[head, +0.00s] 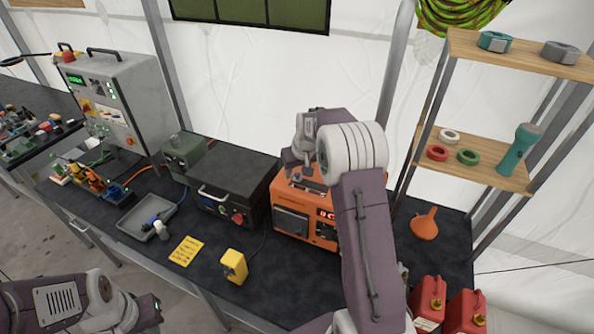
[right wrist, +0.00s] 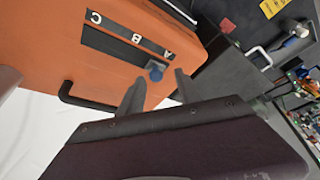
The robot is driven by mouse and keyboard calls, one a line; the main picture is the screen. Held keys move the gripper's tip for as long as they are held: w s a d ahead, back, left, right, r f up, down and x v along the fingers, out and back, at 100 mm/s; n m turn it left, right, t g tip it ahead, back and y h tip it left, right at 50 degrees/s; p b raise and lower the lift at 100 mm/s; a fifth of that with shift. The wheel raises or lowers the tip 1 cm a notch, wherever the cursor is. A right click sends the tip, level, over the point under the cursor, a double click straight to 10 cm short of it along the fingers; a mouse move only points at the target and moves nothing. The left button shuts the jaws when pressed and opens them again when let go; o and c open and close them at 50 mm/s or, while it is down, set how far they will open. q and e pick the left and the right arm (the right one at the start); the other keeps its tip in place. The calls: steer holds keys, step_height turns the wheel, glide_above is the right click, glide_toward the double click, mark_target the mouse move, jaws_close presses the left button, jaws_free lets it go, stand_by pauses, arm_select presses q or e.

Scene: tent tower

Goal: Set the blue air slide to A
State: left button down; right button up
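The blue air slide knob (right wrist: 155,70) sits on top of the orange heater-like box (head: 290,226), at the A end of a dark slot (right wrist: 112,46) beside a strip lettered A, B, C (right wrist: 128,34). The knob also shows small in the head view (head: 297,177). My right gripper (right wrist: 160,92) is over the box, its two fingers spread apart and empty. Their tips are close to the knob, one to each side; I cannot tell if either touches it. My left gripper (head: 150,312) is low at the bottom left, away from the box; its fingers are unclear.
A black case (head: 233,180) stands left of the orange box. A yellow block (head: 234,266), a yellow card (head: 187,250) and a grey tray (head: 142,218) lie on the dark bench. A shelf rack (head: 478,160), an orange funnel (head: 425,224) and red cans (head: 430,298) are to the right.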

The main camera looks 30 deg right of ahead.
steer(key=shift+s+r, duration=0.1)
steer(key=shift+r, duration=0.05)
steer(key=b+v, duration=0.2)
steer(key=v, duration=0.6)
steer(key=shift+r, duration=0.35)
steer(key=shift+s, duration=0.1)
